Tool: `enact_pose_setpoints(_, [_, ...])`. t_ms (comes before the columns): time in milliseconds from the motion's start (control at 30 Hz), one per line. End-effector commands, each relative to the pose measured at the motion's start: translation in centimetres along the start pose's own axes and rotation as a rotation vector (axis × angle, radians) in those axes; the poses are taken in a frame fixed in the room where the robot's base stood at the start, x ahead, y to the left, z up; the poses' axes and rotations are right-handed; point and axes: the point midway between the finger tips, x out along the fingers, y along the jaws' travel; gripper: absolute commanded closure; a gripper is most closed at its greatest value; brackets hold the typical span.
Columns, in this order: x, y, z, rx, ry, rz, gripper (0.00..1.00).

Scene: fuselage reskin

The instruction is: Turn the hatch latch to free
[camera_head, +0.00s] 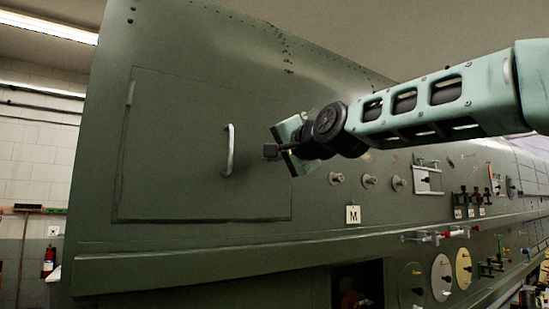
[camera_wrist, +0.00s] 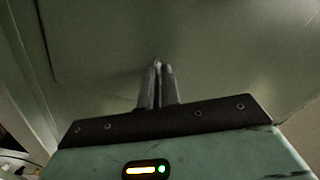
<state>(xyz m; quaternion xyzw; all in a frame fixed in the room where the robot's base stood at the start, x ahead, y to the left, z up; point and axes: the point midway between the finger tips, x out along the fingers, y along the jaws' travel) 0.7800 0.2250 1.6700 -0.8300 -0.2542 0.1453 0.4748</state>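The hatch (camera_head: 185,135) is a large rectangular panel outlined in the green fuselage side, and it looks closed. A pale upright bar handle (camera_head: 229,150) stands on its right half. My gripper (camera_head: 270,151) is in front of the hatch near its right edge, to the right of the handle and apart from it. In the wrist view its two fingers (camera_wrist: 158,70) are close together, pointing at the green skin. A small pale spot shows at their tips; I cannot tell whether it is the latch. No latch shows clearly; the gripper may hide it.
Several round knobs (camera_head: 369,181) stick out to the right, below my arm. A plate marked M (camera_head: 353,214) sits below the gripper. A ledge (camera_head: 200,262) runs under the hatch. A fire extinguisher (camera_head: 48,262) is by the left wall. The skin left of the handle is clear.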

Motion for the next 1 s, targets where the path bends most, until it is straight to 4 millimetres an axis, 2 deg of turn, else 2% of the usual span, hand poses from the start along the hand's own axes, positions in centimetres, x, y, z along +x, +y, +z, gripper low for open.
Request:
enact_pose_setpoints(700, [0.03, 0.22, 0.08, -0.676, 0.0, 0.001, 1.0])
enact_pose_setpoints(1000, [0.04, 0.19, 0.04, -0.9, -0.001, 0.002, 1.0])
